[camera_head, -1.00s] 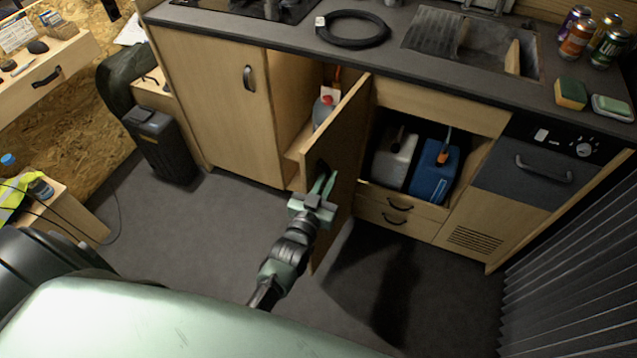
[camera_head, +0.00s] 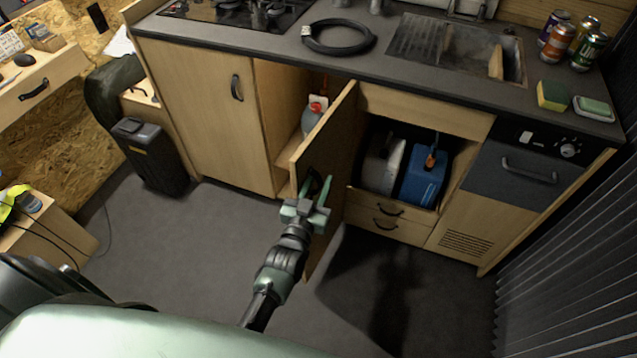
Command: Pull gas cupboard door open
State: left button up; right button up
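The gas cupboard door (camera_head: 336,150) is a pale wood panel standing well out from the kitchen unit, hinged on its right side. Behind it the cupboard shows part of a grey bottle with a red cap (camera_head: 315,112). The dark door handle (camera_head: 312,181) sits on the door face near its free edge and is partly hidden by my gripper. My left gripper (camera_head: 315,189) is at the handle, its green fingers spread apart with the handle around or just behind them. Whether they touch it is unclear. My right gripper is out of view.
A closed cupboard (camera_head: 200,100) is to the left. An open bay to the right holds a white canister (camera_head: 382,165) and a blue canister (camera_head: 424,176), above drawers (camera_head: 385,222). A black bin (camera_head: 150,155) stands on the left. The grey floor (camera_head: 190,250) in front is clear.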

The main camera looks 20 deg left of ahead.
pick_arm(q)
jog(key=shift+s+r, duration=0.15)
jog(key=shift+s, duration=0.2)
jog(key=s, duration=0.7)
jog(key=shift+s+d, duration=0.1)
